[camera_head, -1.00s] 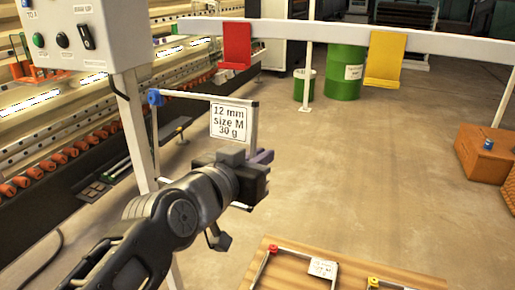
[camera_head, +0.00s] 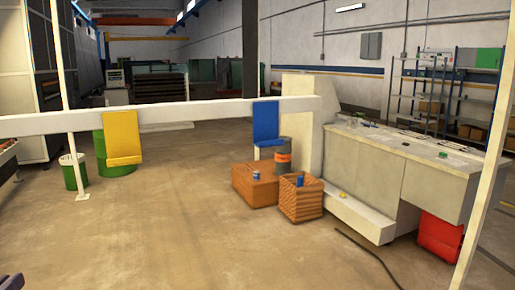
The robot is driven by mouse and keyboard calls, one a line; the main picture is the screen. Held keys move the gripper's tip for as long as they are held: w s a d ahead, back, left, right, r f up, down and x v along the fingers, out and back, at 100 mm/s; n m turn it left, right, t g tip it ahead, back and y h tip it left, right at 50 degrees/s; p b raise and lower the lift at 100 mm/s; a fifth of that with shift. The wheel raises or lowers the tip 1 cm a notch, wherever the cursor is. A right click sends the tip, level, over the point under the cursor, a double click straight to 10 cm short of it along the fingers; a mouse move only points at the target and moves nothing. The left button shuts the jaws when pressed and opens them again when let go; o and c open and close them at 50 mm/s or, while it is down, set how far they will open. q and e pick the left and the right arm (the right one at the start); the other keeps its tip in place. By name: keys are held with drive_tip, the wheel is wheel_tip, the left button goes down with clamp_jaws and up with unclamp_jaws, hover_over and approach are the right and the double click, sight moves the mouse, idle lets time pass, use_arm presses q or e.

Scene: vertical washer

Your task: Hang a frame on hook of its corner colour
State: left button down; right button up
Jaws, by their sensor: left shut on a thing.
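A yellow hook plate (camera_head: 122,135) hangs on the white horizontal beam (camera_head: 200,112) at left. A blue hook plate (camera_head: 266,122) hangs on the same beam near its right end. Both hooks carry no frame. Only a dark tip of my left gripper (camera_head: 12,282) shows in the bottom left corner, far below and left of the blue hook. The frame with a blue corner, in that gripper a second ago, is outside the view now. My right gripper is not in view.
A brown box (camera_head: 255,187) and a woven crate (camera_head: 301,203) stand on the floor below the blue hook. A white machine bench (camera_head: 400,165) stands at right, with a red container (camera_head: 440,238) under it.

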use_arm(q)
drive_tip(key=s+r+t+y, duration=0.1)
drive_tip(key=s+r+y, duration=0.1)
drive_tip(key=s+r, duration=0.4)
drive_tip(key=shift+s+a+r+n+t+y, duration=0.2)
drive_tip(key=shift+r+n+t+y, duration=0.15)
drive_tip(key=shift+r, duration=0.2)
drive_tip(key=p+x, duration=0.2)
drive_tip(key=x, duration=0.5)
drive_tip(key=shift+w, duration=0.1)
